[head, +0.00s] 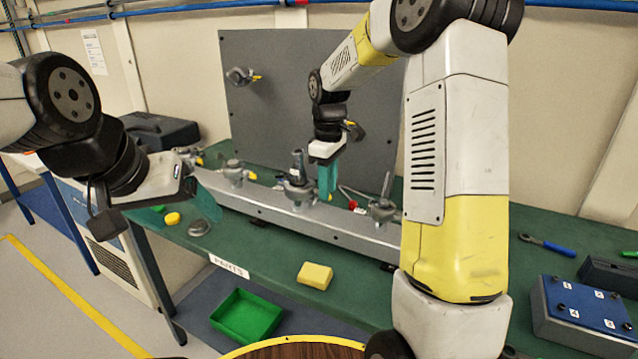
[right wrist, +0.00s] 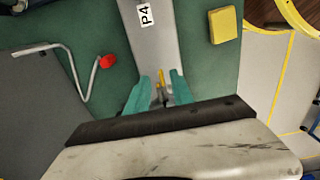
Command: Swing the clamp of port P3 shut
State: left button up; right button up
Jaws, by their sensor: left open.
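The grey rail (head: 270,207) on the green bench carries several metal ports with clamps. The port at mid-rail (head: 297,188) has a dark upright part; its label cannot be read, so I cannot confirm it is P3. My right gripper (head: 327,182) is just right of it, pointing down. In the right wrist view its teal fingers (right wrist: 161,88) stand apart on either side of a yellow tab (right wrist: 161,77) and grey metal, with no clear contact. A P4 label (right wrist: 145,15) shows further along the rail. My left gripper (head: 180,212) is open and empty at the bench's left end.
A yellow block (head: 315,275) lies in front of the rail. A bent rod with a red end (right wrist: 107,61) lies behind it. A grey panel (head: 270,115) stands behind. A green bin (head: 246,316) sits below, and a blue numbered box (head: 585,308) stands at right.

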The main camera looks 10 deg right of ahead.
notch_tip(320, 180, up, 7)
jog(key=shift+r, duration=0.1)
dwell(0.4)
jog(key=s+r+m+t, duration=0.1)
jog(key=s+m+t, duration=0.1)
jog(key=s, duration=0.6)
jog(key=s+d+r+m+t+y, duration=0.1)
jog(key=s+m+t, duration=0.1)
jog(key=s+m, duration=0.3)
jog(key=s+r+m+t+y, duration=0.1)
jog(key=s+r+m+t, duration=0.1)
jog(key=s, duration=0.9)
jog(key=shift+s+d+m, duration=0.2)
jog(key=shift+s+m, duration=0.1)
jog(key=shift+m, duration=0.4)
dwell(0.3)
